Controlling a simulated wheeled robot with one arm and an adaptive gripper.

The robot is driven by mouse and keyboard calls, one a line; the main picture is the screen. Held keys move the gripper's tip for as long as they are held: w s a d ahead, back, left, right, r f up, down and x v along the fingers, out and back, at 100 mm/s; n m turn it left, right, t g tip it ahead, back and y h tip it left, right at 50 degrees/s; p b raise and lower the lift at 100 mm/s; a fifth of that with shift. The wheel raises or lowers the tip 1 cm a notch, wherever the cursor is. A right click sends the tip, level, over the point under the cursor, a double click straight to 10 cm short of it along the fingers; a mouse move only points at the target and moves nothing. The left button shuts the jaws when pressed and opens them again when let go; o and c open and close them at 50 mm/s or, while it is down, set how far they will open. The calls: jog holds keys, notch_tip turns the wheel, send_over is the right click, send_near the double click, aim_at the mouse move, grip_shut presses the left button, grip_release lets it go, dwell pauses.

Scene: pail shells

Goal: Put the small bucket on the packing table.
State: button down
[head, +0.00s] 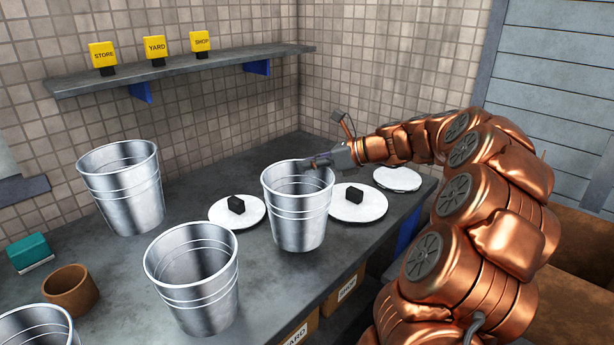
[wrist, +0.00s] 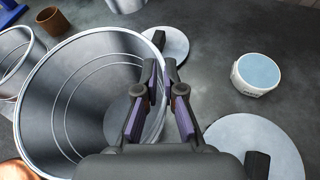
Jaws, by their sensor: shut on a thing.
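My gripper (head: 318,162) is shut on the rim of a ribbed metal bucket (head: 298,210). In the wrist view the fingers (wrist: 162,88) pinch the right side of this bucket's rim (wrist: 62,95). The bucket is upright and looks empty, over the grey worktop (head: 120,290); I cannot tell whether its base touches. Similar buckets stand at the back left (head: 125,190), the front middle (head: 195,280) and the front left corner (head: 38,328). Their relative sizes are hard to judge. No surface is labelled as the packing table.
White lids with black knobs lie left (head: 222,214) and right (head: 365,213) of the held bucket. A white tub (wrist: 255,75) is near it. A brown cup (head: 70,290) and green block (head: 30,250) are at left. A shelf (head: 190,70) holds yellow signs.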

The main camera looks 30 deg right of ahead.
aim_at(310, 172)
jog(key=shift+f, duration=1.8)
jog(key=c, duration=1.3)
grip_release()
jog(key=shift+s+d+r, duration=0.1)
jog(key=shift+d+r, duration=0.05)
jog(key=shift+r, duration=0.05)
jog(key=v, duration=1.1)
jog(key=shift+s+d+b, duration=0.2)
jog(key=shift+s+b, duration=0.05)
jog(key=shift+b, duration=0.05)
